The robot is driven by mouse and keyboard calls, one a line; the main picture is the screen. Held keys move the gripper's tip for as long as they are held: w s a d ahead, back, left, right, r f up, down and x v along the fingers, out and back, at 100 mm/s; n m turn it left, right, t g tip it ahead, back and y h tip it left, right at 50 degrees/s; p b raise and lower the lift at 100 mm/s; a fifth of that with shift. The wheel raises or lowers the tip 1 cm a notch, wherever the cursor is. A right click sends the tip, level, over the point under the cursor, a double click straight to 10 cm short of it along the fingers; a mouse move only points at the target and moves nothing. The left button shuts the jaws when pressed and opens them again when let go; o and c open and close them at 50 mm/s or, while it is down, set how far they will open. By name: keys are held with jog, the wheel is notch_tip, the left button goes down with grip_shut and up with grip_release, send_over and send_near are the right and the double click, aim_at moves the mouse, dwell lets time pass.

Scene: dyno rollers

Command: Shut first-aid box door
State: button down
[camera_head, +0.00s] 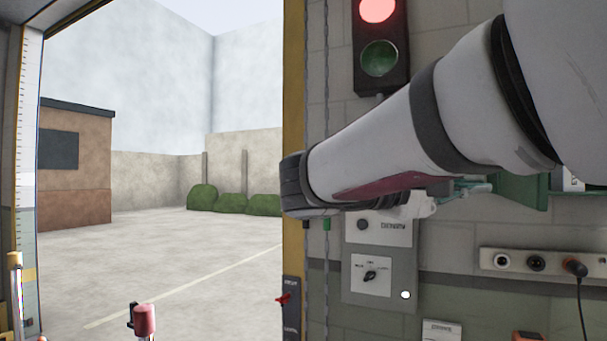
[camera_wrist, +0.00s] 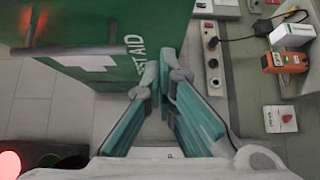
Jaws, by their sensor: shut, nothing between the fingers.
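A green face with a reddish reflection shows above a pale edge; I cannot tell the door's exact angle. In the head view a small part of the green box (camera_head: 522,190) shows below my arm, which hides the rest. My gripper (camera_wrist: 164,74) has its teal fingers together and empty, at the right end of the lettering; I cannot tell whether they touch it. It also shows in the head view (camera_head: 474,188), partly behind my arm.
A socket strip (camera_wrist: 212,65) with a plugged cable, an orange device (camera_wrist: 284,60) and a white box (camera_wrist: 292,34) are right of my gripper. The head view shows a signal light (camera_head: 379,58), a grey switch panel (camera_head: 380,275) and a wide opening at left.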

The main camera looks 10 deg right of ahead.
aim_at(528, 182)
jog(key=shift+s+d+p, duration=0.3)
jog(key=shift+s+d, duration=0.1)
jog(key=shift+d, duration=0.35)
jog(key=shift+s+d+p, duration=0.3)
jog(key=shift+s+d, duration=0.05)
jog(key=shift+d, duration=0.35)
jog(key=shift+s+d+p, duration=0.3)
jog(key=shift+s+d, duration=0.1)
jog(key=shift+d, duration=0.35)
jog(key=shift+s+d, duration=0.1)
